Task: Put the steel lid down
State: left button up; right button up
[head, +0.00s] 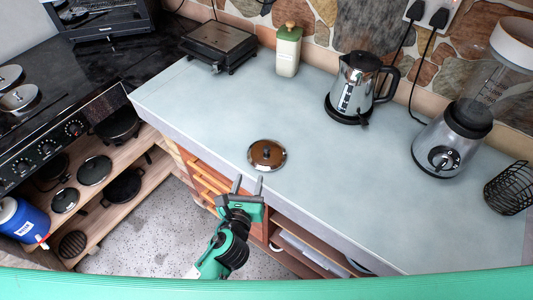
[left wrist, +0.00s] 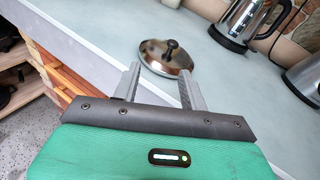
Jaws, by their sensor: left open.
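The steel lid (head: 267,155) is a round, shiny disc with a dark knob. It lies knob up on the light grey-blue countertop (head: 300,110), near its front edge. In the left wrist view the lid (left wrist: 158,58) is just beyond the fingertips. My left gripper (head: 248,184) is at the counter's front edge, on the near side of the lid. Its two grey fingers (left wrist: 161,80) are apart with nothing between them. The fingers look clear of the knob; whether a tip touches the lid's rim I cannot tell. My right gripper is not in view.
A kettle (head: 355,85), a blender (head: 455,135) and a black wire basket (head: 509,188) stand at the right. A green-and-white canister (head: 288,50) and a black grill (head: 219,46) stand at the back. The counter around the lid is clear.

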aim_at(266, 151)
pick_arm(q)
jog(key=w+d, duration=0.1)
jog(key=w, duration=0.1)
jog(key=w+d+m+p, duration=0.1)
jog(key=w, duration=0.2)
jog(key=w+d+f+m+h, duration=0.1)
jog(key=w, duration=0.1)
jog(key=shift+w+d, duration=0.2)
jog(key=shift+d, duration=0.05)
jog(key=shift+p+x, duration=0.35)
jog(key=shift+x, duration=0.4)
jog(key=shift+p+x, duration=0.4)
jog(key=shift+x, duration=1.95)
jog(key=shift+c, duration=0.4)
grip_shut()
